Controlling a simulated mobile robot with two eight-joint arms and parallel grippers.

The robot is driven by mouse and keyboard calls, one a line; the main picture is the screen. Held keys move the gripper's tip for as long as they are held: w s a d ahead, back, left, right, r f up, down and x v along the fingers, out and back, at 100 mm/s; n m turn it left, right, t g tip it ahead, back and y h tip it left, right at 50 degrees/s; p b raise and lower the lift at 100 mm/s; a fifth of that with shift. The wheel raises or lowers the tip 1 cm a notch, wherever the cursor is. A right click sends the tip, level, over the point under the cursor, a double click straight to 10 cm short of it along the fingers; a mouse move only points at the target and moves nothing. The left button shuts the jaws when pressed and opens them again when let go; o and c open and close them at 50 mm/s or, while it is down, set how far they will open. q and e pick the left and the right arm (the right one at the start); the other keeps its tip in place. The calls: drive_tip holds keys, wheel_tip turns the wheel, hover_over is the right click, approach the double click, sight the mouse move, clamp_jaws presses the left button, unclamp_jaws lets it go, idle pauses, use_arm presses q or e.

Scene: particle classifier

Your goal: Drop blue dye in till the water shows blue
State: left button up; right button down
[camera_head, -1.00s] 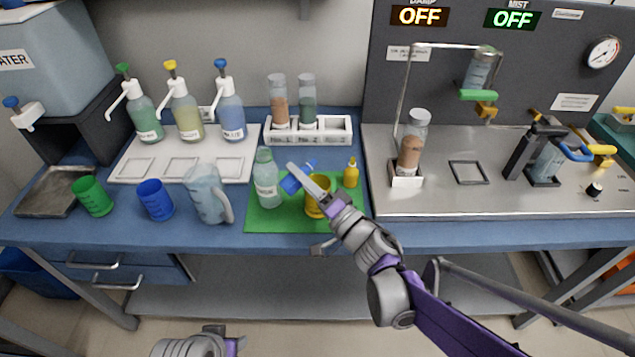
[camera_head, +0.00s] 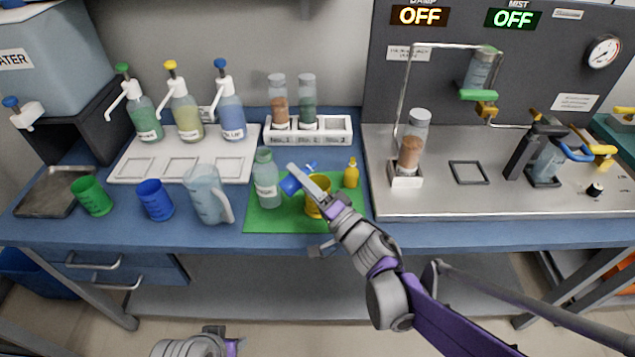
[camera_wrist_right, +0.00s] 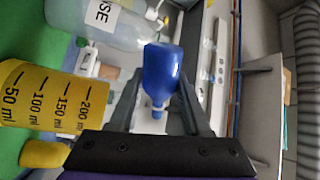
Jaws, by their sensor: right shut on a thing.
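My right gripper (camera_head: 296,174) is shut on a small blue dye bottle (camera_wrist_right: 160,75). The bottle lies over on its side, and in the head view (camera_head: 290,186) its body points left. In the wrist view its narrow nozzle points to the picture's bottom. It is just above and left of the yellow graduated beaker (camera_head: 314,209), which stands upright on the green mat. The beaker also shows at the left of the wrist view (camera_wrist_right: 50,95). The liquid in the beaker cannot be made out. Part of my left arm shows at the bottom edge, without its fingers.
A clear rinse bottle (camera_head: 266,180) stands left of the beaker, and a small yellow bottle (camera_head: 351,173) right of it, on the green mat (camera_head: 270,222). A clear pitcher (camera_head: 207,196), a blue cup (camera_head: 155,200) and a green cup (camera_head: 92,196) stand farther left.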

drive_tip(key=shift+r+m+t+h, duration=0.35)
drive_tip(key=shift+m+t, duration=0.15)
drive_tip(key=shift+m, duration=0.6)
idle(1.6)
idle(0.5)
